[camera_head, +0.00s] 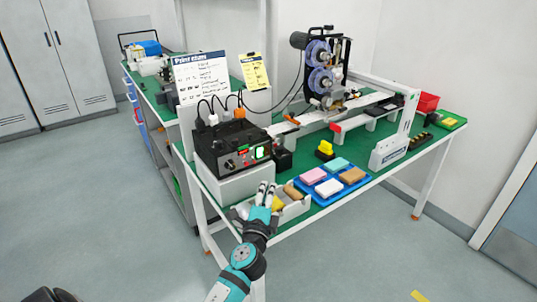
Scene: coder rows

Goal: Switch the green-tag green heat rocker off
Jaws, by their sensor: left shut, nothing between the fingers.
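The black coder box (222,144) sits on a white stand (235,182) at the left end of the green-topped bench. Its sloped front has a knob, small reddish marks and a bright green rocker (260,153) near its right side. The rocker looks lit; its tilt and its tag are too small to read. My left gripper (265,189) is shut and empty, in front of and below the box's face, apart from the rocker. It overlaps the pale tray in the picture. My right gripper is not in view.
A pale tray (296,208) with yellow and brown items is by my left gripper. A blue tray (324,197) with colored pads lies to its right. A small black block (282,159) stands beside the coder box. The printing machine (322,75) is behind. The floor in front is mostly clear.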

